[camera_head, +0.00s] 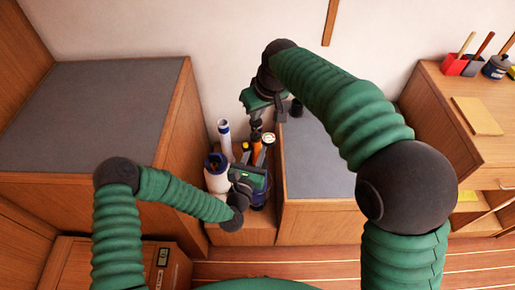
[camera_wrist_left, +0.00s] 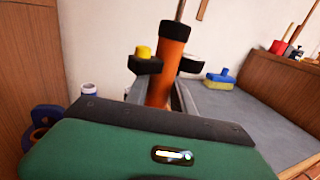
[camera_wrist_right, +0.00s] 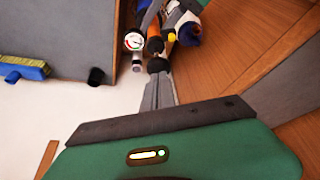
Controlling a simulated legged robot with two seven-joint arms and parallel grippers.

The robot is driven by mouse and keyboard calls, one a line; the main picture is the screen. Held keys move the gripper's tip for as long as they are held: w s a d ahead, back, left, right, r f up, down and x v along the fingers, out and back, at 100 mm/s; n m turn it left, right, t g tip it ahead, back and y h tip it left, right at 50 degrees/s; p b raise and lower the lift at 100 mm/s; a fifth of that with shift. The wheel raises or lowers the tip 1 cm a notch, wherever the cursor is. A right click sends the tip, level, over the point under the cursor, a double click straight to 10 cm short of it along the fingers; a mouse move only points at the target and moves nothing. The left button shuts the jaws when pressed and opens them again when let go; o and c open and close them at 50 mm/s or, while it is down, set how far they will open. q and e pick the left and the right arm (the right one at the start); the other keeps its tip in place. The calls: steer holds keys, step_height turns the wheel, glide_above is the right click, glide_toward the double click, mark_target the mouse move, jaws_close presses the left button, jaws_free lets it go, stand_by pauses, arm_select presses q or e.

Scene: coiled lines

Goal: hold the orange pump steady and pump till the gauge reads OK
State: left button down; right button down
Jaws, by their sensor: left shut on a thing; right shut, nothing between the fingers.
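The orange pump (camera_head: 256,150) stands upright in a narrow gap between two grey-topped cabinets. In the left wrist view its orange barrel (camera_wrist_left: 167,72) has a black cap and a rod rising from it, with a yellow knob (camera_wrist_left: 143,52) at its side. My left gripper (camera_head: 262,176) is shut on the pump, one finger on each side of the barrel. The round white gauge (camera_wrist_right: 133,41) faces the right wrist view; its needle is too small to read surely. My right gripper (camera_wrist_right: 158,80) is shut and empty, its tips at the black knob (camera_wrist_right: 157,65) atop the pump; contact is unclear.
A white and blue bottle (camera_head: 216,172) and a white tube (camera_head: 224,132) stand close left of the pump. A blue and yellow brush (camera_wrist_left: 220,78) lies on the right cabinet top (camera_head: 315,165). The left cabinet top (camera_head: 95,110) is clear.

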mark_target(257, 122)
steer(key=shift+f, duration=1.95)
steer(key=shift+r, duration=2.95)
step_height(257, 122, up, 5)
arm_select(q)
steer(key=c, duration=1)
jaws_free()
